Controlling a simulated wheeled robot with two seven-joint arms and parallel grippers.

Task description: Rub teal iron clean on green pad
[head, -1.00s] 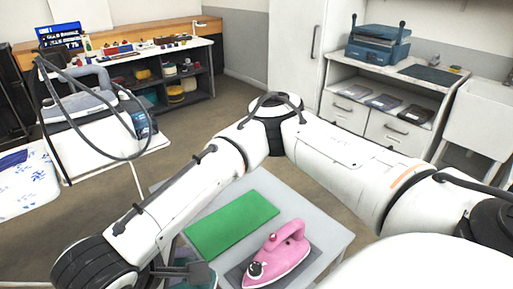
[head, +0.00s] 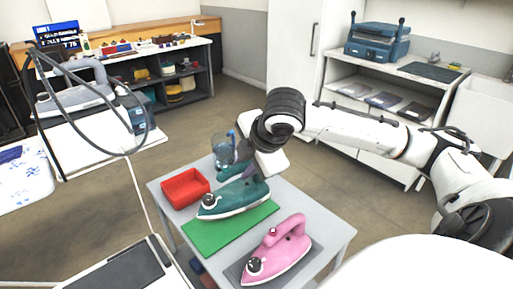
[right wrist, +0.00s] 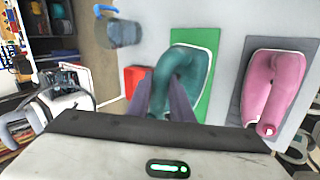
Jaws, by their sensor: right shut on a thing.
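The teal iron (head: 222,203) is over the far part of the green pad (head: 205,240), low on it; I cannot tell whether its sole touches. It also shows in the right wrist view (right wrist: 188,65) with the pad (right wrist: 207,92) beneath. My right gripper (head: 252,172) is shut on the iron's handle, reaching down from above; its fingers (right wrist: 167,96) show in the wrist view. The sole's underside is hidden. My left gripper is not in view.
A pink iron (head: 275,255) stands on a dark grey mat (head: 312,251) right of the pad. A red tray (head: 184,190) and a clear bluish container (head: 224,148) stand at the table's far left. Some grey tabletop (head: 330,228) is bare at the right.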

